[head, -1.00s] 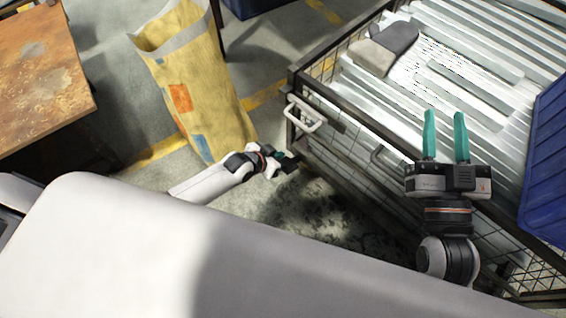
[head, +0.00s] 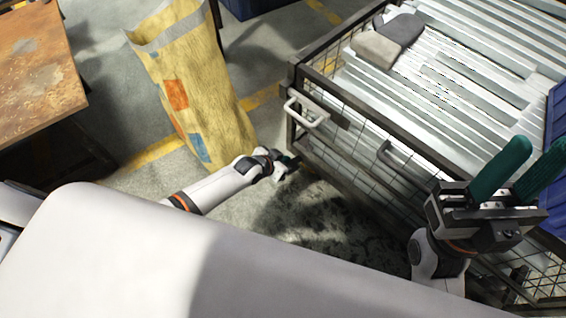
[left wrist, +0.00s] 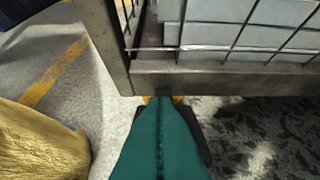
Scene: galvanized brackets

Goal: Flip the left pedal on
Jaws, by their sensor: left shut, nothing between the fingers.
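My left gripper (head: 287,162) is low beside the near left corner of a wire-mesh cart (head: 291,119). In the left wrist view its teal fingers (left wrist: 160,112) are together with nothing between them, pointing under the cart's bottom rail (left wrist: 230,80). Small yellow bits (left wrist: 178,99) show just past the fingertips below that rail. I cannot tell whether they belong to the left pedal, and the fingers hide most of that spot. Whether the fingers touch anything there is unclear. My right gripper (head: 543,145) is open and empty above the cart's near side, at the right.
A rusty table (head: 35,65) is farther left. Bare floor lies between.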

